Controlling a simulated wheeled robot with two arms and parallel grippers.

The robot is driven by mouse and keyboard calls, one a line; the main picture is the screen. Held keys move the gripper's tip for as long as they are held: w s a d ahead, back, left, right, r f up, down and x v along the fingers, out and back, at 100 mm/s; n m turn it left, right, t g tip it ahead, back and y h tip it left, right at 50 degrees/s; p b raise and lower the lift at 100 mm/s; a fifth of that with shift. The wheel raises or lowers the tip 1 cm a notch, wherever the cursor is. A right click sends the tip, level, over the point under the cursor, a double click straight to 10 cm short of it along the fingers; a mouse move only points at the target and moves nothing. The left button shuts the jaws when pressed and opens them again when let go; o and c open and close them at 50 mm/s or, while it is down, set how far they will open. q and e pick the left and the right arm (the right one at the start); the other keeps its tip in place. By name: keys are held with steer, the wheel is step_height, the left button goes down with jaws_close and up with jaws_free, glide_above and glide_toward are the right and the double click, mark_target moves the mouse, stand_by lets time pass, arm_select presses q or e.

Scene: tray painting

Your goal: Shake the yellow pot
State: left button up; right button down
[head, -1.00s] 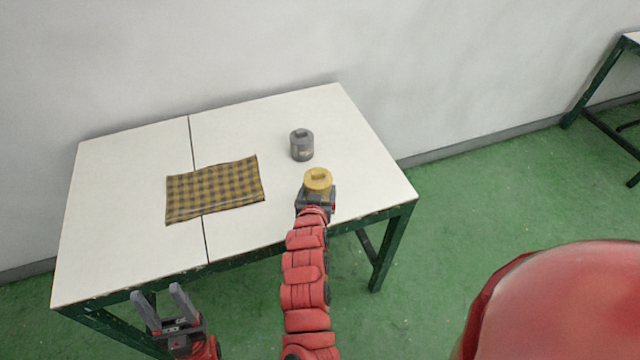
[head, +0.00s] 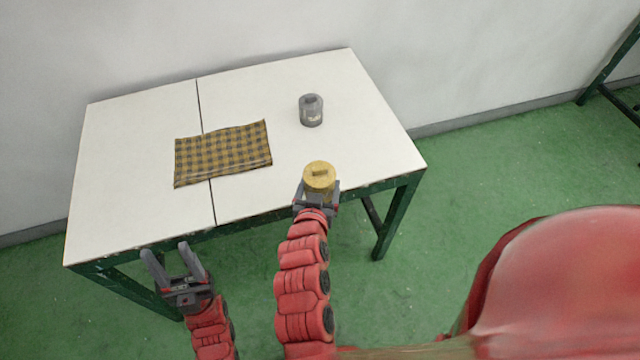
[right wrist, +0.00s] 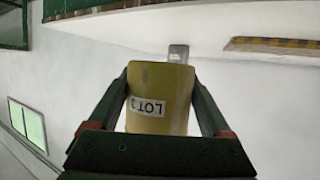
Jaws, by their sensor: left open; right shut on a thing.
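In the right wrist view the yellow pot (right wrist: 158,85) sits between the two fingers (right wrist: 160,110), with a white label reading "LOT" and one more unclear character. It looks held off the table, but the gap is hard to judge. My left gripper (head: 176,262) is open and empty, in front of the table's near left side.
A grey pot (head: 311,111) stands on the white table (head: 130,150) at the back right. A brown and dark checked cloth (head: 223,153) lies left of the middle. The tabletop between and around them is clear. A white wall (head: 450,50) stands behind the table.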

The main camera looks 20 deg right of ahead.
mark_target(319, 168)
step_height(319, 168, up, 8)
steer(key=p, duration=0.5)
steer(key=shift+r+p, duration=0.1)
steer(key=shift+p, duration=0.2)
